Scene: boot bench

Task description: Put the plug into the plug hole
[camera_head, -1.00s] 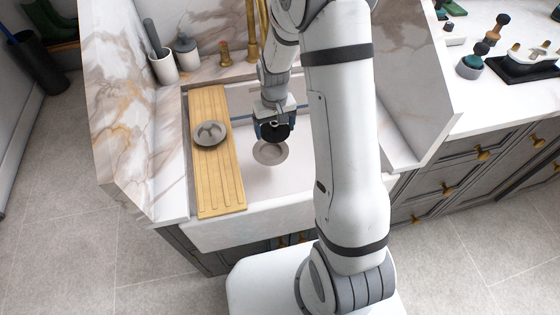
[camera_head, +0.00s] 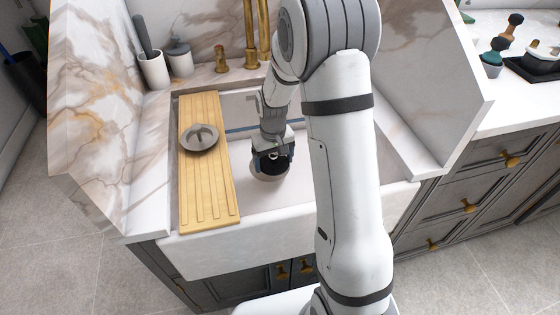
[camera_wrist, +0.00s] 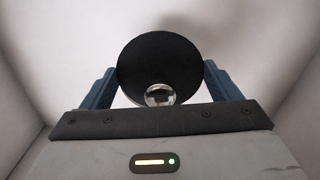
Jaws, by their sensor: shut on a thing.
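The plug (camera_wrist: 158,65) is a round black disc with a small shiny metal knob near its lower edge. My gripper (camera_wrist: 160,92) is shut on it, with a blue finger on each side in the wrist view. In the head view my gripper (camera_head: 271,154) is low in the white sink, and the dark plug sits just under it. The plug hole (camera_head: 269,177) is a grey metal ring in the sink floor, partly covered by the gripper and plug. In the wrist view the plug hides the hole. I cannot tell whether the plug touches it.
A wooden board (camera_head: 222,186) lies across the sink's left side with a grey metal strainer-like dish (camera_head: 200,138) on it. Brass taps (camera_head: 250,45) stand behind. Marble side walls (camera_head: 440,90) flank the sink. The sink floor around the hole is clear.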

